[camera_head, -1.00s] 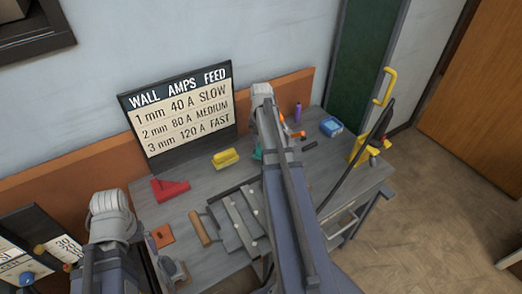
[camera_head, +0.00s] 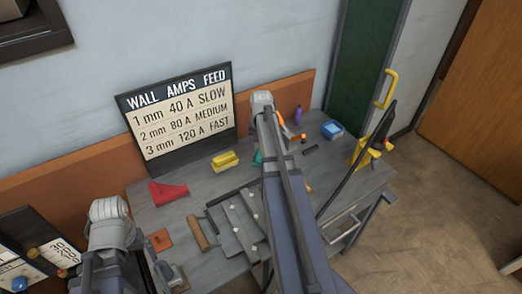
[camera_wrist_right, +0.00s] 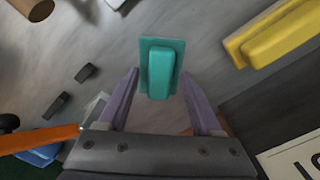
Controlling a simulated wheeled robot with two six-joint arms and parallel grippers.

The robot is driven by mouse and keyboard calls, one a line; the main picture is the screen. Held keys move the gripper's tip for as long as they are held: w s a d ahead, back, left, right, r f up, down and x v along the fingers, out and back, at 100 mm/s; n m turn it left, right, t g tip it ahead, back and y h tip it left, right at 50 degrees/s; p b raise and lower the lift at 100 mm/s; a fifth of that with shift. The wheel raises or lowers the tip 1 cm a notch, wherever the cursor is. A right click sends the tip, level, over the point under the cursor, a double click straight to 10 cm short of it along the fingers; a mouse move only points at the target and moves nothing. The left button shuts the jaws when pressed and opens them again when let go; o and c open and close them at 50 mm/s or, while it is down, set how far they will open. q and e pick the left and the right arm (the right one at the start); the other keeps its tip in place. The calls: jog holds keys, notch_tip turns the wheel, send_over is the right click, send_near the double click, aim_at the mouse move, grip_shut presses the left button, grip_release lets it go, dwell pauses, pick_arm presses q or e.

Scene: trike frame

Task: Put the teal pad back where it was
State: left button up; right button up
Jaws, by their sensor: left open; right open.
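The teal pad (camera_wrist_right: 160,68) lies on the grey workbench, a raised block on a thin flat plate. In the right wrist view my right gripper (camera_wrist_right: 160,82) is open, with one purple-grey finger on each side of the pad. Gaps show between the fingers and the pad. In the head view only a sliver of the teal pad (camera_head: 257,158) shows beside my right forearm, which hides the right gripper's fingers. My left arm stands at the lower left of the head view; its fingers do not show.
A yellow block (camera_head: 225,160) lies left of the teal pad, with a red piece (camera_head: 168,192) farther left. A blue box (camera_head: 332,129) and purple bottle (camera_head: 298,114) stand right. Small dark blocks (camera_wrist_right: 85,72) lie nearby. The welding sign (camera_head: 178,115) stands behind.

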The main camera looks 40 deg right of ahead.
jog(key=shift+r, duration=0.1)
notch_tip(320, 180, up, 12)
jog(key=p, duration=1.2)
jog(key=s+a+n, duration=0.1)
jog(key=a+n, duration=0.5)
jog(key=a, duration=1.5)
jog(key=s+a+n, duration=0.4)
jog(key=s+a, duration=0.1)
jog(key=a, duration=0.4)
jog(key=s+a+n+h, duration=0.1)
jog(key=s+a+n, duration=0.3)
jog(key=a, duration=0.6)
jog(key=shift+s+a, duration=0.2)
jog(key=shift+s, duration=0.85)
jog(key=shift+r, duration=0.1)
